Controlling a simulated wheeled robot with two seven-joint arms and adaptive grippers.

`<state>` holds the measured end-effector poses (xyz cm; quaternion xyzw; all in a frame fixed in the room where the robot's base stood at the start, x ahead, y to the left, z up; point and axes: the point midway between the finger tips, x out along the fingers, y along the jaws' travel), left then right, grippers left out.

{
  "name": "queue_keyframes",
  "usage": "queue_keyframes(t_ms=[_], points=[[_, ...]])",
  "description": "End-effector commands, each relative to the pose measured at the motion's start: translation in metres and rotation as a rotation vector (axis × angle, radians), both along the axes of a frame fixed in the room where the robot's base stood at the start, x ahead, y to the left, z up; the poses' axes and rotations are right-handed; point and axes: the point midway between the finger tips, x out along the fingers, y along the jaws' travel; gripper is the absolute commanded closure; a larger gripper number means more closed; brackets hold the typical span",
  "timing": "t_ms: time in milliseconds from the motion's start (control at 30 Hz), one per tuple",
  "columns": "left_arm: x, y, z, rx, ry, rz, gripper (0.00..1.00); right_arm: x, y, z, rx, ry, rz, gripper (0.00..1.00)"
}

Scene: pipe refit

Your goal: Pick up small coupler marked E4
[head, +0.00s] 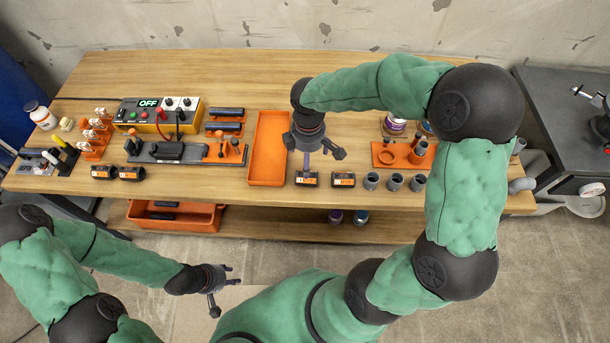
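Several small dark couplers with orange bands lie along the table's front edge. One coupler (307,181) is just right of the orange tray, and another coupler (344,180) is right of it. Two more, a coupler (103,172) and a coupler (131,174), lie at the left. Their markings are too small to read, so I cannot tell which is E4. My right gripper (316,152) hangs over the table, just behind and above the coupler beside the tray. Its fingertips are partly hidden and its grip is unclear. My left gripper (223,292) is open and empty in front of the table.
The orange tray (268,150) looks empty. Grey pipe fittings (395,182) stand at the right front, before an orange holder (390,157). A control box showing OFF (187,115) and a dark fixture (170,152) fill the left. An orange bin (172,222) sits on the lower shelf.

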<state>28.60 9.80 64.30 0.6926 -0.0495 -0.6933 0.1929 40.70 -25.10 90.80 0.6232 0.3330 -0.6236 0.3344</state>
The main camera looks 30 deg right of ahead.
Motion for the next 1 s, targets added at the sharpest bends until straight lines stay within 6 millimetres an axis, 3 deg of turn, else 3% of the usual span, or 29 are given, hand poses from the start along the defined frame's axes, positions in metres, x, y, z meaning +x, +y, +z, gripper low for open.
queue_keyframes(t_ms=[133,433,700,1000], points=[[0.000,0.000,-0.011,0.000,0.000,0.000,0.60,-0.001,0.001,-0.027,0.001,0.004,-0.001,0.08],[0.000,0.000,-0.021,0.000,-0.001,0.000,0.60,0.000,0.001,-0.047,0.001,0.002,-0.002,0.08],[0.000,0.000,-0.041,0.000,-0.001,0.000,0.60,0.001,0.001,-0.084,0.002,0.002,-0.002,0.08],[0.000,0.000,-0.041,0.000,-0.001,0.000,0.60,0.002,0.001,-0.087,0.002,-0.001,-0.002,0.08]])
